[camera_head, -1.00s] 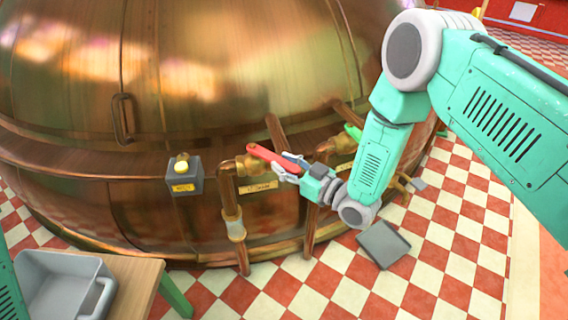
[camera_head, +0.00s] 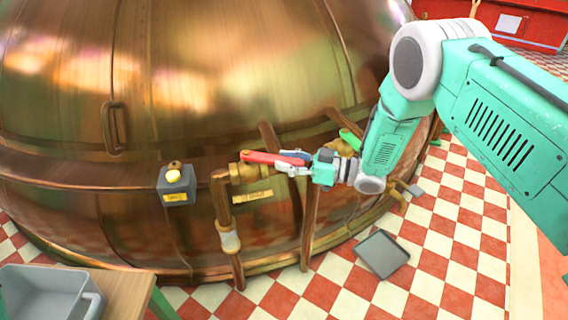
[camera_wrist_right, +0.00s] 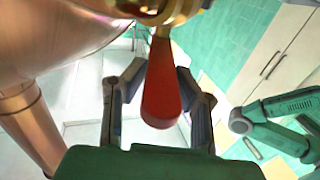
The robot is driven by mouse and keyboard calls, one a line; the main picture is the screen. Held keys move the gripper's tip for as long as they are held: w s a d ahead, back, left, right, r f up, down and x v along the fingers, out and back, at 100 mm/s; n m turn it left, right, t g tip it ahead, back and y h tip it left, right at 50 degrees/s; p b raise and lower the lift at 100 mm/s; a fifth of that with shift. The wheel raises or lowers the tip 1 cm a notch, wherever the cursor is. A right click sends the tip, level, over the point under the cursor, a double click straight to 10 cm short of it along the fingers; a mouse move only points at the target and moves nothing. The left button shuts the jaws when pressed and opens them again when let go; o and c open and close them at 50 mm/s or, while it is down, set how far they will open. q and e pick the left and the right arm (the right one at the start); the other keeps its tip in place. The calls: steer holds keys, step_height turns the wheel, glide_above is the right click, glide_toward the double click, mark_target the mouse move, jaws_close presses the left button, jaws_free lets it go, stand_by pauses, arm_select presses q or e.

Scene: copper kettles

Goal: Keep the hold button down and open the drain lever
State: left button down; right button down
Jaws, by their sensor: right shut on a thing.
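The red drain lever (camera_head: 262,157) sits on a brass valve (camera_head: 240,174) on the copper kettle's front and points right, nearly level. My right gripper (camera_head: 294,161) is shut on its free end. In the right wrist view the red lever (camera_wrist_right: 162,85) lies between the two fingers of the right gripper (camera_wrist_right: 160,118). Nothing touches the button. My left gripper is not seen in the head view.
A green lever (camera_head: 350,139) sits on another valve behind my right arm. Copper pipes run down below the valves. A grey tray (camera_head: 382,254) lies on the checkered floor. A grey bin (camera_head: 48,292) stands on a wooden table (camera_head: 128,290) at the lower left.

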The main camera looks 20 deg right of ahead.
steer(key=c, duration=1.3)
jaws_free()
steer(key=shift+d, duration=0.1)
steer(key=v, duration=1.2)
steer(key=shift+f, duration=0.2)
